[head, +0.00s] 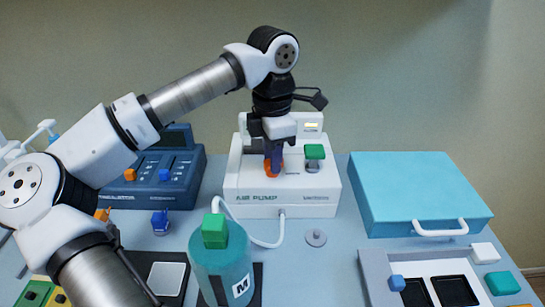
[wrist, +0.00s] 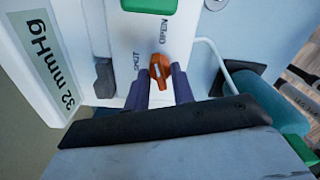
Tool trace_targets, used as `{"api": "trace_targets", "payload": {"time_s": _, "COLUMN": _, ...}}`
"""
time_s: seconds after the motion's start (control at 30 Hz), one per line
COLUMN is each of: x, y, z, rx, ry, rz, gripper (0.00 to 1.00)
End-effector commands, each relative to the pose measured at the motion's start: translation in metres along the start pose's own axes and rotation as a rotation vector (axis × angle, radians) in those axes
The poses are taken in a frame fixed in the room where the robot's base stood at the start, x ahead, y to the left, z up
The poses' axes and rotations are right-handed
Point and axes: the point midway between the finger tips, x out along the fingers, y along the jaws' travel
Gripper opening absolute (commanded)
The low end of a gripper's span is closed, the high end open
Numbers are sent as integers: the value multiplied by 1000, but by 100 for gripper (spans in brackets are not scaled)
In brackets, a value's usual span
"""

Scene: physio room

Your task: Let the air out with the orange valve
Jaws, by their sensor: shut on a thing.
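The orange valve (head: 267,168) is on the white air pump (head: 240,185) at the middle back in the head view. In the wrist view, the valve (wrist: 159,66) is a small knob near the printed words SHUT and OPEN. My gripper (head: 274,166) points down over the pump, its purple fingers closed on the sides of the valve. In the wrist view my gripper (wrist: 161,76) has one finger on each side of the knob. The fingers partly hide the valve in the head view. The pump's display (wrist: 55,80) reads 32 mmHg.
A green-topped part (head: 315,152) stands on the pump right of my gripper. A white hose (head: 250,241) runs to a teal cuff cylinder (head: 222,265) in front. A blue unit (head: 160,180) is left; a light-blue case (head: 415,190) is right. A grey disc (head: 316,237) lies before the pump.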

Motion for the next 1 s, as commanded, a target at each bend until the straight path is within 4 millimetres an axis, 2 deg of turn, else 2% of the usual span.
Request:
{"api": "trace_targets", "payload": {"time_s": 0.33, "x": -1, "y": 0, "z": 0, "rx": 133, "ry": -2, "rz": 3, "gripper": 2}}
{"api": "trace_targets", "payload": {"time_s": 0.87, "x": -2, "y": 1, "z": 0, "rx": 153, "ry": -3, "rz": 3, "gripper": 2}}
{"api": "trace_targets", "payload": {"time_s": 0.9, "x": -2, "y": 1, "z": 0, "rx": 152, "ry": -3, "rz": 3, "gripper": 28}}
{"api": "trace_targets", "payload": {"time_s": 1.0, "x": -1, "y": 0, "z": 0, "rx": 152, "ry": -2, "rz": 3, "gripper": 31}}
